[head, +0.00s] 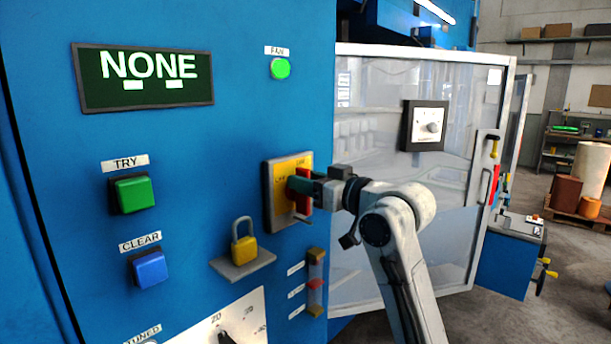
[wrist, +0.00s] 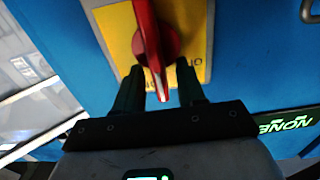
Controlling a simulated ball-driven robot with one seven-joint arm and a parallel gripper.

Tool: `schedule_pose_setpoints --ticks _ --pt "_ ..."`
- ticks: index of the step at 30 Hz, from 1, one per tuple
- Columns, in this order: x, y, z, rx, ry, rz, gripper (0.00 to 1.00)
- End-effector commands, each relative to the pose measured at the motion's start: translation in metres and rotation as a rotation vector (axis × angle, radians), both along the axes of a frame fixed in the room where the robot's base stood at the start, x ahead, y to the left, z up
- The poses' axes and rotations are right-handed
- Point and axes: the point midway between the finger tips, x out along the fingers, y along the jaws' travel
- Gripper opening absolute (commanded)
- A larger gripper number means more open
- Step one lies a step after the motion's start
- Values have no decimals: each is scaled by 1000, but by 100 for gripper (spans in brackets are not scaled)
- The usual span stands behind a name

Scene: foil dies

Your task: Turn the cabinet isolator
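The cabinet isolator is a red handle (wrist: 150,38) on a yellow plate (head: 290,167) with a grey surround, on the blue cabinet front. In the wrist view the handle's narrow end points toward my gripper (wrist: 159,68). The two dark fingers stand on either side of that end, with yellow showing in the gaps, so my gripper is open around it. In the head view my gripper (head: 297,184) reaches the plate from the right and hides part of the handle. Lettering on the plate is partly covered; I cannot tell the handle's setting.
A yellow padlock (head: 243,245) stands on a small shelf left below the plate. Green TRY (head: 134,193) and blue CLEAR (head: 149,268) buttons are further left. A display (head: 145,78) reads NONE. A clear door (head: 400,130) with a pale frame stands behind my arm.

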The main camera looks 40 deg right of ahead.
Motion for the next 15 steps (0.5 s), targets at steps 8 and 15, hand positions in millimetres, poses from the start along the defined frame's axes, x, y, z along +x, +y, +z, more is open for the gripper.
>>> schedule_pose_setpoints --ticks 8,15 --pt "6 0 -1 0 1 0 39" --pt "6 0 -1 0 1 0 27"
